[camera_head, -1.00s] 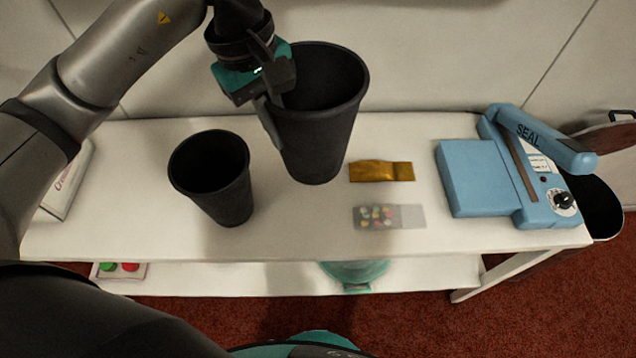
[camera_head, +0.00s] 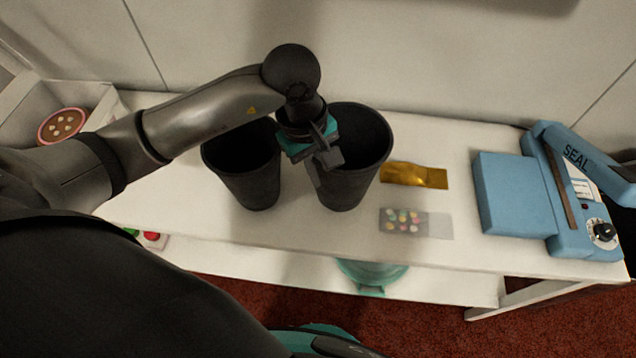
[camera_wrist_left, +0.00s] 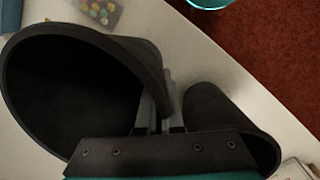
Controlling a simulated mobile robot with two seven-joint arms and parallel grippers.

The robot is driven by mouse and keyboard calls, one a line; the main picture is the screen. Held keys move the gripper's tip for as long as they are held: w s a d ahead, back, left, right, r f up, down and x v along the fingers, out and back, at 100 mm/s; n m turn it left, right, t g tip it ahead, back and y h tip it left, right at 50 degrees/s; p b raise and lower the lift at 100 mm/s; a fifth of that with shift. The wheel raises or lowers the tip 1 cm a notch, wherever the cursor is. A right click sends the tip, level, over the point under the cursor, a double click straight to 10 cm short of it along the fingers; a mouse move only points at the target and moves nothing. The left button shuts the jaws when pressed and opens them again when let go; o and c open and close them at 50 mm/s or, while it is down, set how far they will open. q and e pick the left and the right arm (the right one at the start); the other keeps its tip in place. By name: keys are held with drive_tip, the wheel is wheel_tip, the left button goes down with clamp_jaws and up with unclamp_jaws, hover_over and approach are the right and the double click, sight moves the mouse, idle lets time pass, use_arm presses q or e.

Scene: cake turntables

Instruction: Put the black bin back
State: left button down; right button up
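Two black bins stand side by side over the white table (camera_head: 470,255). My left gripper (camera_head: 318,172) points down at the near left wall of the right-hand black bin (camera_head: 352,180) and is shut on that wall. This bin is upright and looks to be at table level, though its contact with the top is hard to judge. The other black bin (camera_head: 255,188) stands upright to its left, partly behind my arm. In the left wrist view, the gripped bin (camera_wrist_left: 70,90) fills the left and the other bin (camera_wrist_left: 215,115) shows at right. My right gripper is not in view.
A gold packet (camera_head: 415,175) and a clear packet of colored candies (camera_head: 405,221) lie right of the bins. A blue sealer (camera_head: 515,195) stands farther right. A white box with a round brown item (camera_head: 62,127) is at the far left. A lower shelf (camera_head: 250,262) runs underneath.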

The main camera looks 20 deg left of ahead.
use_arm(q)
drive_tip(key=shift+f, duration=2)
drive_tip(key=shift+f+b, duration=0.2)
drive_tip(key=shift+b, duration=0.2)
drive_tip(key=c, duration=1.1)
unclamp_jaws()
drive_tip(key=shift+r, duration=0.1)
drive_tip(key=shift+s+a+r+p, duration=0.1)
drive_tip(key=shift+a+r+p, duration=0.15)
drive_tip(key=shift+r, duration=1.75)
drive_tip(key=shift+s+a+r+p, duration=0.1)
drive_tip(key=shift+a+r+p, duration=0.15)
drive_tip(key=shift+r, duration=1.8)
drive_tip(key=shift+s+a+r+p, duration=0.15)
drive_tip(key=shift+a+r, duration=0.2)
drive_tip(key=shift+r, duration=1.65)
drive_tip(key=shift+w, duration=0.1)
